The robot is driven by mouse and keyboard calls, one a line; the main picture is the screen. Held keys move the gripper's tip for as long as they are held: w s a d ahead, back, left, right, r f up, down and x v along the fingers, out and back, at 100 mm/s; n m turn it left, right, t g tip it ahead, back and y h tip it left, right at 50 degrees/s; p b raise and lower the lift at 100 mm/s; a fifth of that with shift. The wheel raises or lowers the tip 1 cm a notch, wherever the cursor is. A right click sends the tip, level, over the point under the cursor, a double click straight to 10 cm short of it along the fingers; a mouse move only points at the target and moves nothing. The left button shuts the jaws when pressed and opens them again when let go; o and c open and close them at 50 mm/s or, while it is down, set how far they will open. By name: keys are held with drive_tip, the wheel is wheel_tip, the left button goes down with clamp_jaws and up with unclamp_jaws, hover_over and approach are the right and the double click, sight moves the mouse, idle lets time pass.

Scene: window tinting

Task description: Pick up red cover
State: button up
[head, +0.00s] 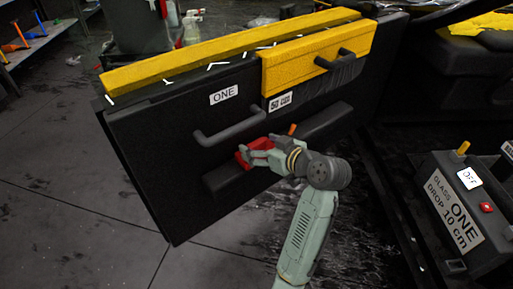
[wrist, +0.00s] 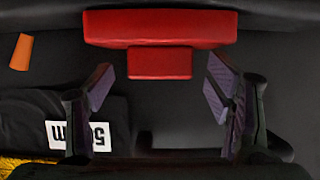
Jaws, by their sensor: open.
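The red cover (head: 243,157) is a small red block on the dark lower ledge of the black door panel in the head view. In the wrist view the red cover (wrist: 160,30) shows as a wide bar with a smaller block at its middle. My gripper (head: 256,153) is at the cover in the head view. In the wrist view my gripper (wrist: 160,85) is open, its two fingers on either side of the smaller block's width and just short of it. Whether a finger touches the cover cannot be told.
An orange piece (wrist: 21,52) is left of the cover in the wrist view. A black handle (head: 230,132) sticks out above the ledge. A yellow drawer front (head: 315,62) with its own handle is higher up. A control box (head: 460,210) stands at right.

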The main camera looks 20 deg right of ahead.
drive_tip(key=shift+c, duration=0.4)
drive_tip(key=c, duration=1.2)
